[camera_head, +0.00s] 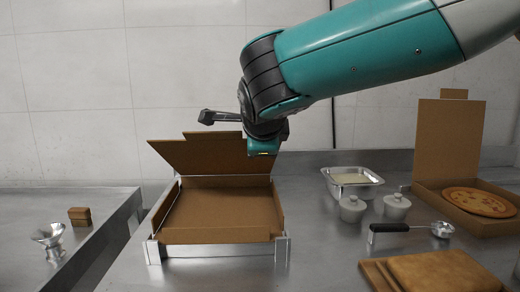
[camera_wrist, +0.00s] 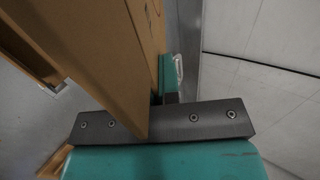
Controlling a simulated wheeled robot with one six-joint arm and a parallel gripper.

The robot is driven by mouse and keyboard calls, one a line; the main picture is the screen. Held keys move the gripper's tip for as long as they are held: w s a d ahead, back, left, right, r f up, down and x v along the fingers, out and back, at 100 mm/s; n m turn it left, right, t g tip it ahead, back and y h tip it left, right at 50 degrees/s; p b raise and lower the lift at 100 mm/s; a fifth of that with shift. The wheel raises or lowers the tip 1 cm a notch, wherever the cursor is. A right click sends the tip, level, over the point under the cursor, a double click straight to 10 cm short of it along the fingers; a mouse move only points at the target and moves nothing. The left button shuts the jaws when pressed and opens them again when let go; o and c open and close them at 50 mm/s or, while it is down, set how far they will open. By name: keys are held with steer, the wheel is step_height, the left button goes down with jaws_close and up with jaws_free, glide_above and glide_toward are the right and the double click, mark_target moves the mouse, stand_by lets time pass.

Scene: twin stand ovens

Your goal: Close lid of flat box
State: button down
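The flat box (camera_head: 222,208) is an open, shallow brown cardboard box on the steel counter, empty inside. Its lid (camera_head: 205,157) stands raised from the back edge, with a small tab on top. My gripper (camera_head: 262,146) is above the back right of the box, at the lid's upper right. In the wrist view the brown cardboard (camera_wrist: 85,45) runs close in front of the dark bar of my gripper (camera_wrist: 165,122). I cannot tell whether they touch. The fingertips are not clear, so I cannot tell their opening. The lid's right upper part is partly hidden by my gripper.
Metal brackets (camera_head: 281,248) stand at the box's front corners. To the right are a steel pan (camera_head: 352,182), two white lidded pots (camera_head: 397,207), a black-handled scoop (camera_head: 390,228), a wooden board (camera_head: 440,272) and an open pizza box (camera_head: 447,140). A gap separates the left counter.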

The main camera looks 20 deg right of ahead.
steer(key=c, duration=1.3)
jaws_free()
steer(key=shift+s, duration=0.1)
steer(key=v, duration=1.7)
steer(key=shift+s+a+r+p, duration=0.1)
steer(key=shift+a+r+p, duration=0.05)
steer(key=shift+p, duration=0.25)
steer(key=shift+c, duration=0.4)
